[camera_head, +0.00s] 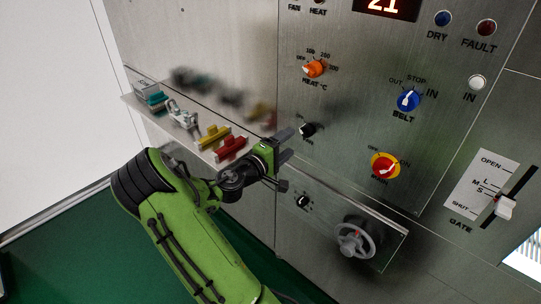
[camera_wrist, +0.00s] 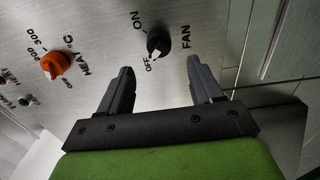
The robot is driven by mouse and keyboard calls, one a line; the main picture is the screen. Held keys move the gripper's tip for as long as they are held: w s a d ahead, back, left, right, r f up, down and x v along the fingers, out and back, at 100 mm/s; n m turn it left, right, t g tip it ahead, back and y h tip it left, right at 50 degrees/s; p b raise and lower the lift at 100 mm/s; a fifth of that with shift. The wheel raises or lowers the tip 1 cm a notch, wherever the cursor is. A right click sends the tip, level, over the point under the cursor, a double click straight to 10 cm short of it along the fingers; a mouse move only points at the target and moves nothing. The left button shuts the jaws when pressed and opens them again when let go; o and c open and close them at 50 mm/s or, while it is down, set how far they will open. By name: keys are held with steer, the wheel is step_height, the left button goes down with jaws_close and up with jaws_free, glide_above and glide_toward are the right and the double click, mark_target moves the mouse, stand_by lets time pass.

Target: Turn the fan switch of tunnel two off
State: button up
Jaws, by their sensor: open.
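A small black fan switch (camera_head: 308,130) is on the steel panel below the orange heat knob. In the wrist view the black switch (camera_wrist: 158,43) has ON, OFF and FAN printed around it; I cannot tell its setting surely. My gripper (camera_head: 290,144) is open and empty, just left of and below this switch in the head view. In the wrist view the switch lies beyond and between the two fingertips (camera_wrist: 160,68), with no visible contact. Another black knob (camera_head: 303,201) sits lower on the panel; its label is unreadable.
The orange heat knob (camera_head: 314,68), blue belt knob (camera_head: 408,101) and red-yellow main switch (camera_head: 385,166) share the panel. A ledge (camera_head: 197,143) at left holds coloured parts. A handwheel (camera_head: 355,239) and gate lever (camera_head: 505,207) are lower right.

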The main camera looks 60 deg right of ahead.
steer(key=w+a, duration=0.1)
steer(key=a, duration=0.8)
steer(key=shift+w, duration=0.2)
steer(key=shift+d, duration=0.1)
steer(key=s+a+f+m+t+y+p, duration=0.1)
steer(key=s+a+f+m+y, duration=0.2)
steer(key=a+y, duration=0.35)
steer(key=a+r+t+y+p, duration=0.1)
steer(key=a+r+t+y, duration=0.1)
steer(key=a, duration=0.6)
steer(key=a+r+n+t+y, duration=0.1)
steer(key=a+r+t+y, duration=0.2)
steer(key=a+y, duration=0.3)
steer(key=shift+w+a+r+t+p, duration=0.15)
steer(key=shift+a+r+t+p, duration=0.25)
steer(key=shift+a, duration=0.85)
steer(key=shift+o, duration=1.3)
steer(key=s+a+r+n+t+y, duration=0.1)
steer(key=s+a+r+n+y, duration=0.2)
steer(key=a, duration=0.6)
steer(key=s+r, duration=0.2)
steer(key=s, duration=0.1)
steer(key=shift+s+a+n+t+p, duration=0.2)
steer(key=shift+a+n+t+p, duration=0.05)
steer(key=shift+n+t+p, duration=0.05)
steer(key=shift+w, duration=0.1)
